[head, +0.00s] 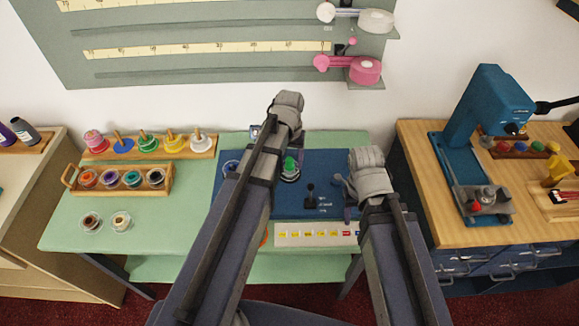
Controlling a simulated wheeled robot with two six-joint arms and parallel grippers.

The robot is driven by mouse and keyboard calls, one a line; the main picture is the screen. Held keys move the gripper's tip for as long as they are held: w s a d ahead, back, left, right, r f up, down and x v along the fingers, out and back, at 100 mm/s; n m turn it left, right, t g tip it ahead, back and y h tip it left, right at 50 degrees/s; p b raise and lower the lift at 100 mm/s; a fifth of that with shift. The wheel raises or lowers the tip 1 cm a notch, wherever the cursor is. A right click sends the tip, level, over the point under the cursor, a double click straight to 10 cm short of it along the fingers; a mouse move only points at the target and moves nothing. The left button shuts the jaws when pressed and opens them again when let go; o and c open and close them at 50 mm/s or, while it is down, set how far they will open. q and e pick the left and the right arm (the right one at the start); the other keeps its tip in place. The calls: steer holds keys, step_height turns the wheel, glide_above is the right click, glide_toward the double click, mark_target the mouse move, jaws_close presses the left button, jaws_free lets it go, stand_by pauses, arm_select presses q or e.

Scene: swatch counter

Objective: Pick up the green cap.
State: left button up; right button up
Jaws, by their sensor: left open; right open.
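A small green cone-shaped piece (290,164), which may be the green cap, stands on a pale round base on the blue panel (325,190) in the middle of the table. My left gripper (258,131) is open, up and to the left of this piece, and mostly hidden behind its own arm. My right gripper (342,186) is open, to the right of the piece and over the right part of the panel. Both look apart from the green piece. A green spool-like piece (147,142) also sits in the back-left peg rack.
The peg rack (206,146) and a wooden tray of small pots (166,182) stand on the left of the green table (160,235). Two small round pots (92,221) lie in front. A blue press (490,105) stands on the right bench. My arms cover part of the panel.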

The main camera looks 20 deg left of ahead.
arm_select(q)
steer(key=shift+r, duration=0.1)
steer(key=shift+c, duration=0.4)
jaws_close()
arm_select(e)
steer(key=shift+r, duration=0.1)
